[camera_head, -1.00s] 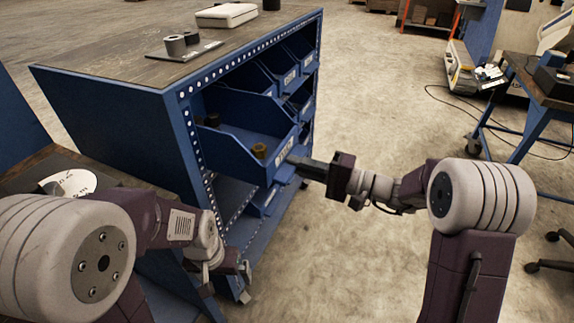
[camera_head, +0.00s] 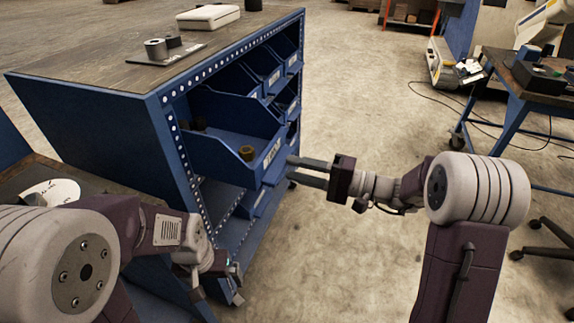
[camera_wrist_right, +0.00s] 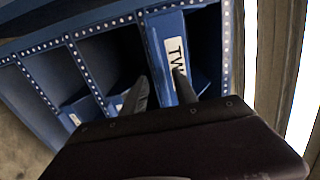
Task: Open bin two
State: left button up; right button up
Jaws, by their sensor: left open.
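Bin two is a blue bin (camera_head: 222,153) pulled well out of the blue cabinet. Its white label reads "TW..." in the right wrist view (camera_wrist_right: 174,56), with the rest hidden behind a finger. In the head view, brown round parts sit inside it. In the right wrist view, the fingers (camera_wrist_right: 162,92) point toward the bin front. My left gripper (camera_head: 233,285) is open, low beside the cabinet's near side, away from the bin.
The cabinet top (camera_head: 110,50) holds a white case (camera_head: 208,17) and a dark plate with metal cylinders (camera_head: 156,49). Other blue bins (camera_head: 264,68) sit pushed in. A blue-legged table (camera_head: 545,80) stands at right. The floor between is clear.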

jog(key=v, duration=0.6)
jog(key=shift+p, duration=0.35)
